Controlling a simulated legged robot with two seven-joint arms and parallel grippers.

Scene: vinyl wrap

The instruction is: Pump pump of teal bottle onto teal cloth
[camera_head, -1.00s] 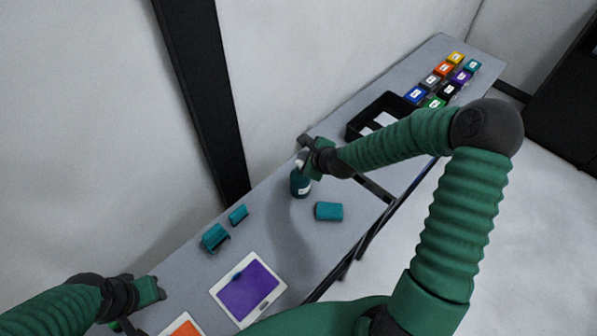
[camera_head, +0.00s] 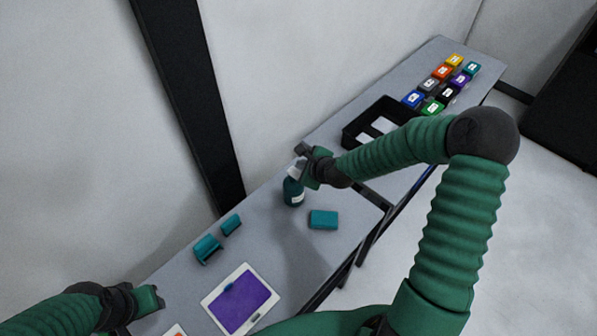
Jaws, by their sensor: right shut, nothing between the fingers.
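The teal bottle (camera_head: 293,192) stands upright on the grey table, with a white label low on its side. Its pump top (camera_head: 297,170) is pale and partly covered by my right gripper (camera_head: 303,158). My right gripper is shut and empty at the top of the bottle; I cannot tell whether it touches the pump. The teal cloth (camera_head: 323,219) is a small folded block lying on the table just right of and nearer than the bottle. My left gripper (camera_head: 150,300) is at the lower left, over the table's end; its fingers are too unclear to judge.
Two teal tools (camera_head: 207,249) lie left of the bottle. A white-framed purple panel (camera_head: 238,300) lies at the near end. A black tray (camera_head: 361,128) and several coloured boxes (camera_head: 441,83) stand at the far end. A dark post (camera_head: 190,100) rises behind the table.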

